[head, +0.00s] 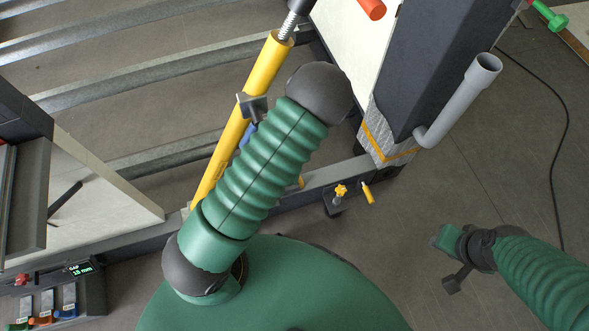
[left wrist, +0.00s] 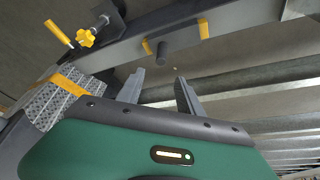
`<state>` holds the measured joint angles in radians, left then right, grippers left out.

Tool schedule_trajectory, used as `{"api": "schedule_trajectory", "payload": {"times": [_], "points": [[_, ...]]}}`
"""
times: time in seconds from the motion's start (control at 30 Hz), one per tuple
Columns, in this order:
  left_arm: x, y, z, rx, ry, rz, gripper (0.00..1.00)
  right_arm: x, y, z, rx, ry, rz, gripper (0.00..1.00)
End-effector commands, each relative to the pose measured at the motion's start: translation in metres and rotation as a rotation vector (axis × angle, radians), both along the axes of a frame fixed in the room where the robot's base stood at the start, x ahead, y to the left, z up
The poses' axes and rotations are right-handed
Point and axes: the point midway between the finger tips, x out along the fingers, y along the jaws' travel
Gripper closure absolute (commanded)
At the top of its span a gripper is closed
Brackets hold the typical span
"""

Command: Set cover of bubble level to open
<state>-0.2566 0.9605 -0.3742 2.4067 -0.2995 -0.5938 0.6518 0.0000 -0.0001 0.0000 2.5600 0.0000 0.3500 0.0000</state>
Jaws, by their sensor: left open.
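In the left wrist view, a small dark fixture with yellow end pieces (left wrist: 175,40) sits on the beam, with a short grey cylinder (left wrist: 162,53) standing out below it. It looks like the bubble level; I cannot tell its cover's position. My left gripper (left wrist: 158,92) is open and empty, its two fingers a short way in front of this fixture and apart from it. In the head view only one yellow end (head: 300,182) shows beside my left arm; my arm hides the rest and the left gripper. The right arm's end (head: 446,240) is at the lower right; its jaws are unclear.
A yellow knob (head: 340,190) and yellow handle (head: 368,194) sit on the beam right of the fixture. A yellow pole (head: 228,135) rises beside my left arm. A dark post (head: 430,65) with a grey pipe (head: 461,98) stands at right. Floor between post and right arm is clear.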

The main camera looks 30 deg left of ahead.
Motion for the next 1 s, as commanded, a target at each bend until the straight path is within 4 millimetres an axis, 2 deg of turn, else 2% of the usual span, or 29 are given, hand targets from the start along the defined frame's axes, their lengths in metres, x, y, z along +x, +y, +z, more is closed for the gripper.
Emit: {"api": "schedule_trajectory", "payload": {"times": [0.03,0.2,0.5,0.7,0.97,1.0], "points": [[0.003,0.001,-0.016,0.001,0.001,-0.001,0.57,0.000,0.000,-0.012,0.000,0.001,0.000,0.64],[0.020,0.006,-0.060,0.002,0.004,-0.001,0.57,0.000,0.000,-0.036,0.000,0.001,0.000,0.64],[0.047,0.014,-0.126,0.002,0.003,0.000,0.57,0.000,0.000,-0.074,0.000,0.000,0.000,0.64],[0.056,0.016,-0.142,0.001,0.001,0.000,0.57,0.000,0.000,-0.083,0.000,0.000,0.000,0.64],[0.056,0.017,-0.142,0.000,0.002,0.000,0.57,0.000,0.000,-0.082,0.000,0.000,0.000,0.64],[0.056,0.017,-0.142,0.000,0.002,0.000,0.61,0.000,0.000,-0.082,0.000,0.000,0.000,0.64]]}}
